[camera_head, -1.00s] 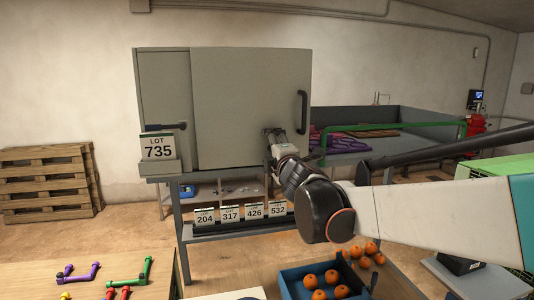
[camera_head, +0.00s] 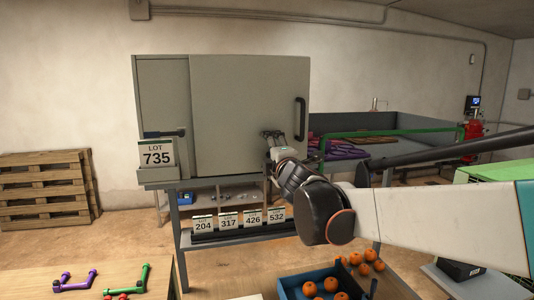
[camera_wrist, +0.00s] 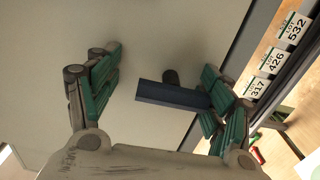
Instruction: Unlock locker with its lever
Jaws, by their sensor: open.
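The grey locker (camera_head: 245,105) stands on a bench frame, its front door closed. In the wrist view a dark blue lever (camera_wrist: 172,95) stands off the grey face on a short black post. It lies between my open fingers, nearer the right one; contact is unclear. My gripper (camera_head: 272,136) is open and empty at the lower right of the door in the head view, and it also shows in the wrist view (camera_wrist: 160,85). A dark horizontal bar (camera_head: 165,134) sits at the locker's lower left, above the LOT 735 card. I cannot tell whether it is the same lever.
A black vertical handle (camera_head: 300,119) is on the door's right side. Several lot cards (camera_head: 240,219) stand on the shelf below. A blue crate of oranges (camera_head: 295,288) is in front. A green rail (camera_head: 390,134) and grey trough are at right.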

